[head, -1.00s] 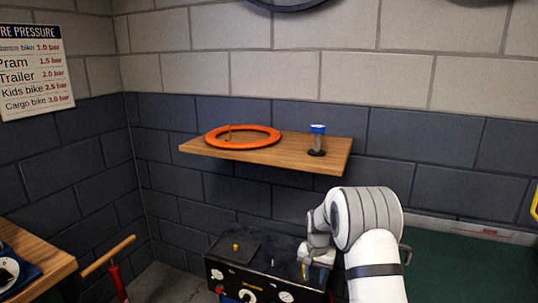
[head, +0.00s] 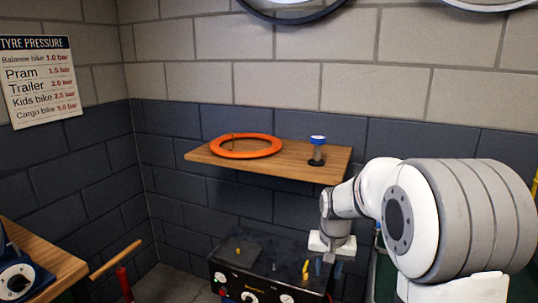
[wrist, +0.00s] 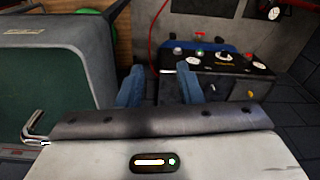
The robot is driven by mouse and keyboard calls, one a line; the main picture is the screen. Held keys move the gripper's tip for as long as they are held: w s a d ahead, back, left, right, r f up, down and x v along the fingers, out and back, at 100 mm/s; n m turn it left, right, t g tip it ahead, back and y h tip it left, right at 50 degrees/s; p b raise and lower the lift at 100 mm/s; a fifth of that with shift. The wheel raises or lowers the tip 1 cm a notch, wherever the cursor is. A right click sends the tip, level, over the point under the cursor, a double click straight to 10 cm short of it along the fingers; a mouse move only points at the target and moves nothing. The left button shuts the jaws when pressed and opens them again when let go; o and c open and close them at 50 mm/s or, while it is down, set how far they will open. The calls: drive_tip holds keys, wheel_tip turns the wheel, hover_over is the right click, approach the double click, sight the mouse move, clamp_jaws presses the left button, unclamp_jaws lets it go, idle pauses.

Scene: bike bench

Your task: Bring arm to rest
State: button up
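My gripper (head: 328,267) hangs at the end of my arm in the head view, pointing down near the right end of the black compressor-like box (head: 262,268). In the wrist view my gripper (wrist: 160,88) shows two blue fingers standing apart with nothing between them. It is open and empty. The box (wrist: 225,68) lies beyond the fingers there, to the right. My arm's large grey and white joint fills the lower right of the head view and hides what is behind it.
A wooden shelf (head: 215,160) on the wall holds an orange ring (head: 246,154) and a small blue-topped pump-like item (head: 317,150). A wooden bench (head: 50,262) is at the left, by a red pump with a wooden handle (head: 116,259).

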drive_tip(key=s+r+n+p, duration=0.1)
drive_tip(key=s+r, duration=0.4)
drive_tip(key=s, duration=0.6)
drive_tip(key=s+r+n+t+p, duration=0.1)
drive_tip(key=s+r+p, duration=0.3)
drive_tip(key=s, duration=0.8)
wheel_tip(320, 180, up, 2)
drive_tip(key=shift+s+r+n+t, duration=0.2)
drive_tip(key=shift+s+n+t, duration=0.05)
drive_tip(key=shift+n+t, duration=0.05)
